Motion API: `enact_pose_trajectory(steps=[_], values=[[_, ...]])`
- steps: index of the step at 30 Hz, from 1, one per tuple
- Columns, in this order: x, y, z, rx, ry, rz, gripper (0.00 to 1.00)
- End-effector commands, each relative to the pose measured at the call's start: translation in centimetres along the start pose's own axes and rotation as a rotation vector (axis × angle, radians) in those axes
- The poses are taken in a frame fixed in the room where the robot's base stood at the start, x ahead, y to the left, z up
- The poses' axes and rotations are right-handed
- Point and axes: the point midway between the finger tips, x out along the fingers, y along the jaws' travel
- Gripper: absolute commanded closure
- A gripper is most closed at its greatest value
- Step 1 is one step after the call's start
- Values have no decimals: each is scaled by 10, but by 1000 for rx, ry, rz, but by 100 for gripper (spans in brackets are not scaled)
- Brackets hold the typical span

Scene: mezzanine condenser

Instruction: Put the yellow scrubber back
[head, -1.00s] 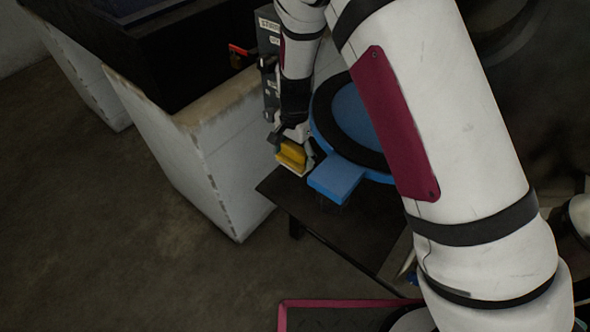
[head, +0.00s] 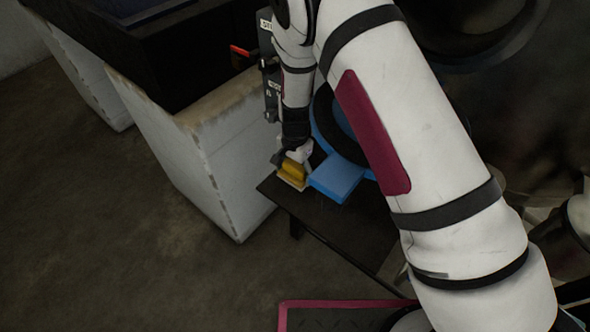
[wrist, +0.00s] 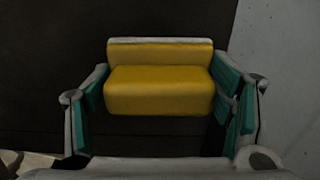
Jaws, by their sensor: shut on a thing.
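The yellow scrubber (head: 292,171) has a yellow body and a pale base edge. In the head view it is at the left corner of the dark table (head: 340,222), beside the blue round item's handle. In the wrist view the scrubber (wrist: 159,80) lies level between the teal finger pads of my gripper (wrist: 160,98). My gripper is shut on it from both sides; in the head view the gripper (head: 290,160) points down over it. The scrubber is at or close to the tabletop; I cannot tell if it touches.
A blue round item with a black ring and a flat blue handle (head: 337,178) lies right beside the scrubber. A white block wall (head: 215,150) stands close on the left. Grey labelled boxes (head: 268,75) stand behind. A pink-edged frame (head: 340,303) is at the bottom.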

Motion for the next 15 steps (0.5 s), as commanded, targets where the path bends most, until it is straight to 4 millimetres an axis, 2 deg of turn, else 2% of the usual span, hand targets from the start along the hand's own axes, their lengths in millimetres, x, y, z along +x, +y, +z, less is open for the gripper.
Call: enact_pose_trajectory(steps=[1, 3, 4, 15], values=[[2, 0, 0, 0, 0, 1, 23], [1, 0, 0, 0, 0, 0, 7], [1, 0, 0, 0, 0, 0, 5], [-1, 0, 0, 0, 0, 0, 5]])
